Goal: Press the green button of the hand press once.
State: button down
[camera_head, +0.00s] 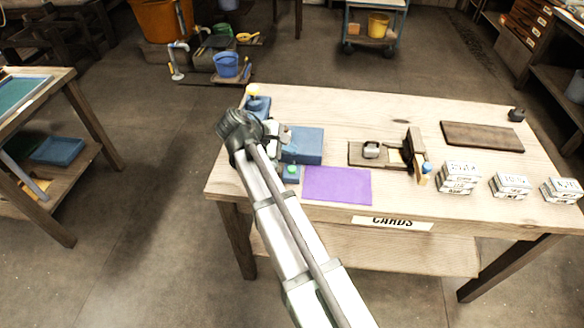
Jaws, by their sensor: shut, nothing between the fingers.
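The green button (292,169) sits on a small blue box at the left front of the wooden table, just left of a purple sheet. A larger blue block (308,146), seemingly part of the hand press, stands right behind it. A blue part with a yellow knob (254,91) rises farther back. My arm reaches in from the bottom. My gripper (285,134) is shut and empty, behind the button in the picture and at the blue block's left side. It hides some of the press, and its height above the press is hard to tell.
The purple sheet (336,186) lies flat at the table's front. To its right are a board with a metal piece (371,151), an upright wooden part (414,150), white card stacks (458,177) and a dark plank (482,136). The table's back middle is clear.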

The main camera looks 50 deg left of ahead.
aim_at(289, 170)
jog(key=shift+f, duration=2.2)
jog(key=shift+f, duration=0.95)
dwell(1.3)
jog(key=shift+r, duration=0.95)
jog(key=shift+r, duration=2.5)
